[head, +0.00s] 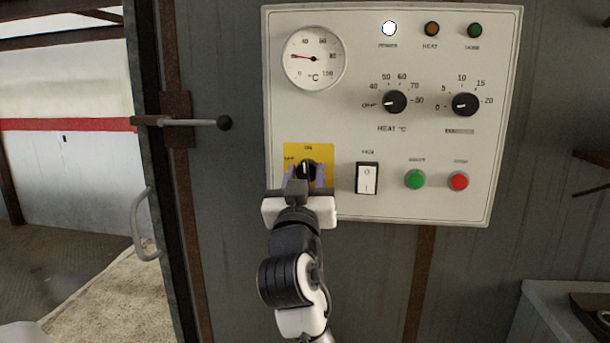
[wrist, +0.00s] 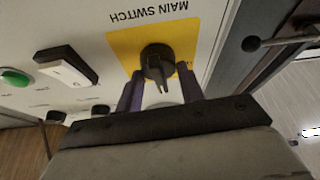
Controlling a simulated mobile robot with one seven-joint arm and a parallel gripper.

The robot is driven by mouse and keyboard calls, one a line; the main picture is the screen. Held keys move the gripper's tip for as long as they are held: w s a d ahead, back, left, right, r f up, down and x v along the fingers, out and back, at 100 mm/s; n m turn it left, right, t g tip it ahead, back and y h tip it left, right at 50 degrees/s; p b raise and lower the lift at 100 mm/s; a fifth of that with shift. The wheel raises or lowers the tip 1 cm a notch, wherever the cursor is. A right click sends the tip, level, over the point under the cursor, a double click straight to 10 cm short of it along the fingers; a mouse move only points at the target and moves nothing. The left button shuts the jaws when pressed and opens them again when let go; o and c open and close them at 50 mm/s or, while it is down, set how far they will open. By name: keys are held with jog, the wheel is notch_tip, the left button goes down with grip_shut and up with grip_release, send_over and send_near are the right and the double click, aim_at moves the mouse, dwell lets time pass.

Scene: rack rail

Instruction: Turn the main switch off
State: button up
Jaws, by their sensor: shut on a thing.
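The main switch is a black rotary knob (head: 306,168) on a yellow plate (head: 324,153) at the lower left of the control panel. Its pointer looks upright, toward the ON mark; OFF is marked to its left. In the wrist view the knob (wrist: 155,61) appears upside down, with its white mark toward my gripper. My gripper (head: 305,177) is at the panel, its purple fingers on either side of the knob. My gripper hides the plate's lower part in the head view.
The panel (head: 400,205) also carries a white rocker switch (head: 367,178) just right of my gripper, a green button (head: 415,179), a red button (head: 458,181), two dials and a gauge (head: 314,58). The power lamp (head: 389,28) is lit white. A door lever (head: 190,122) juts out at left.

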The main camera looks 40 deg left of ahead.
jog(key=n+g+y+p, duration=0.1)
jog(key=n, duration=0.2)
jog(key=n+g+y, duration=0.1)
jog(key=n, duration=0.2)
jog(key=shift+d+r+p, duration=0.1)
jog(key=shift+r+p, duration=0.05)
jog(key=shift+p, duration=0.2)
jog(key=n+g+p, duration=0.1)
jog(key=n, duration=0.2)
jog(key=n+g+y, duration=0.1)
jog(key=n, duration=0.2)
jog(key=shift+g+p, duration=0.35)
jog(key=shift+g, duration=0.05)
jog(key=n+g+p, duration=0.1)
jog(key=n, duration=0.3)
jog(key=shift+g, duration=0.3)
jog(key=shift+n+g+h+p, duration=0.5)
jog(key=shift+n+g+p, duration=0.25)
jog(key=shift+n, duration=1.75)
jog(key=o, duration=1)
